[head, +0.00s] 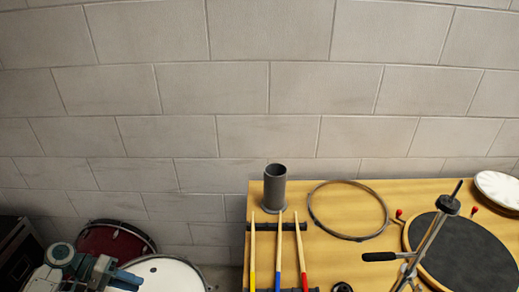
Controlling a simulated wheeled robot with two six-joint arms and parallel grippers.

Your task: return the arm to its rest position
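My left arm comes in at the bottom left corner of the head view, and its gripper (128,280) is low in the picture, in front of the drums and left of the wooden bench (345,262). The fingers are small and partly cut off by the bottom edge, so I cannot tell whether they are open or shut. Nothing can be made out in them. My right arm and gripper are not in view.
The bench carries a dark cup (274,187), drumsticks (280,255) on a rack, a metal hoop (313,215), a black pad (470,255) and a metal stand (432,240). A red drum (112,238) and a white-headed drum (170,275) stand left of it.

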